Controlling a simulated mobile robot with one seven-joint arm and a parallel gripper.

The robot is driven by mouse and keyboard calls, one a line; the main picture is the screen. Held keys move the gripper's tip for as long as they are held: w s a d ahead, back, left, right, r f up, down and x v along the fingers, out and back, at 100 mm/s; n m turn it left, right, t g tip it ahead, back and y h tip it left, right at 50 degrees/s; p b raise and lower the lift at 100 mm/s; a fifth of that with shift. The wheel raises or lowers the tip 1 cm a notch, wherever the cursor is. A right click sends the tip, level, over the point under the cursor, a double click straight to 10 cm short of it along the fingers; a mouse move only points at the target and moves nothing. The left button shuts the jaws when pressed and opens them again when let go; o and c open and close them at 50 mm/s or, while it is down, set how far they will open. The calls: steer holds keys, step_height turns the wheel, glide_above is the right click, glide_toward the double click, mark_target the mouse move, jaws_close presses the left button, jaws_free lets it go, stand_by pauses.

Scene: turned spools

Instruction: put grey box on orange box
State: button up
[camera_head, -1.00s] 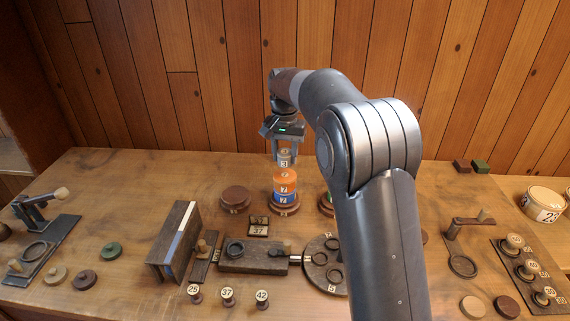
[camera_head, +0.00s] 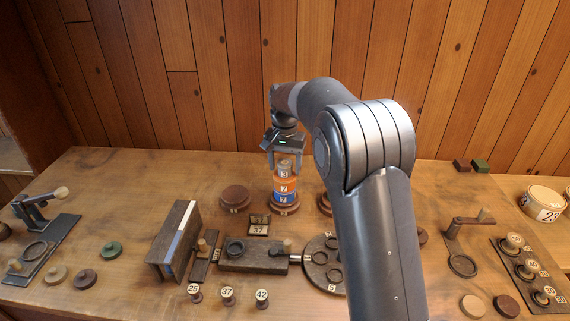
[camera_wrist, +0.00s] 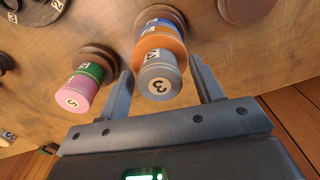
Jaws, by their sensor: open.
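The grey box is a short grey spool marked 3 (camera_head: 285,173). It sits upright on the orange box (camera_head: 284,187), an orange spool marked 7, which rests on a blue spool (camera_head: 284,198). My gripper (camera_head: 285,165) is open around the grey box, with one finger on each side. The wrist view shows the grey box (camera_wrist: 160,78) between my spread fingers (camera_wrist: 162,80), with visible gaps on both sides. The orange box (camera_wrist: 158,47) shows just behind it there, partly covered by the grey box.
The stack stands on a round brown base (camera_head: 284,209). A pink spool (camera_wrist: 74,96) on a green one stands to the left in the wrist view. A brown disc (camera_head: 235,198) lies left of the stack. My arm hides part of the table's right middle.

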mark_target(285, 162)
step_height(285, 162, up, 11)
steer(key=s+d+r+t, duration=0.1)
steer(key=s+d+r, duration=0.5)
steer(key=s+d+n+t, duration=0.1)
steer(key=s+d+t, duration=0.1)
steer(key=s+d, duration=0.65)
steer(key=s+d+n+t, duration=0.1)
steer(key=s+d, duration=0.2)
steer(key=s, duration=1)
steer(key=s+d+f+t, duration=0.1)
steer(key=s+d+f, duration=0.1)
steer(key=s+f, duration=0.5)
steer(key=s, duration=0.2)
steer(key=shift+s+d+f+t, duration=0.25)
steer(key=shift+s+t, duration=0.05)
steer(key=shift+s, duration=0.05)
